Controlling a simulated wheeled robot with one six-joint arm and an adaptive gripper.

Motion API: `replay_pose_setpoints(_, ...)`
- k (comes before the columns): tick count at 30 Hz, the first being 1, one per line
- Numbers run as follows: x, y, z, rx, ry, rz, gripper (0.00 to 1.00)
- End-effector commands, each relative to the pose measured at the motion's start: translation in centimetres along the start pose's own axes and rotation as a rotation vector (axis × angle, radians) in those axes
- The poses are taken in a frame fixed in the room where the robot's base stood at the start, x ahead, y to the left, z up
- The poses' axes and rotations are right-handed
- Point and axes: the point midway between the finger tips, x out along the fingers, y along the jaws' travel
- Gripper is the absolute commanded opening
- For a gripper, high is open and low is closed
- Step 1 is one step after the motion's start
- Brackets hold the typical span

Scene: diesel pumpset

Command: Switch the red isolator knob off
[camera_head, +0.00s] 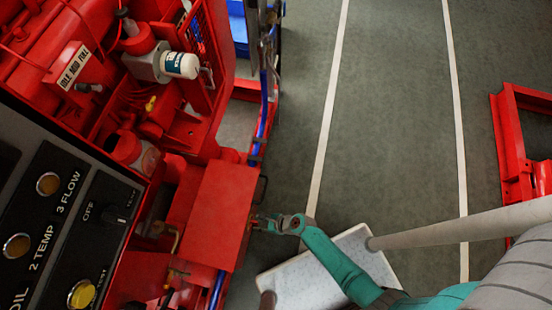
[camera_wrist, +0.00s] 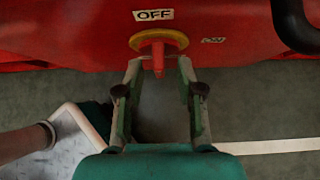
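The red isolator knob (camera_wrist: 158,56) sits on a yellow ring (camera_wrist: 174,38) on a red panel in the wrist view. An OFF label (camera_wrist: 153,14) is above it, and a small ON label (camera_wrist: 213,40) is to its right. The knob's red bar is about upright in the picture, in line with OFF. My gripper (camera_wrist: 161,72) is open, with one finger on each side of the knob; I cannot tell if either touches it. In the head view my gripper (camera_head: 262,222) is at the right side of a red box (camera_head: 212,212). The knob is not clear there.
A black handle (camera_wrist: 295,25) is at the upper right of the panel in the wrist view. The red pumpset (camera_head: 60,50) and a black control panel (camera_head: 75,215) fill the left of the head view. A red frame (camera_head: 505,140) stands far right.

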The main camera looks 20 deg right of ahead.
Motion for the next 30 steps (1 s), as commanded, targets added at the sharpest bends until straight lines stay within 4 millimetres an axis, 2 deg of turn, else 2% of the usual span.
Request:
replay_pose_setpoints(6,-3.8,0.0,-0.1,0.004,0.001,-0.004,0.38)
replay_pose_setpoints(15,-7.9,0.0,-0.1,0.003,0.001,-0.003,0.38)
replay_pose_setpoints(22,-9.5,0.0,-0.1,0.001,0.002,-0.001,0.38)
replay_pose_setpoints(30,-9.9,0.1,0.0,-0.001,0.002,0.000,0.38)
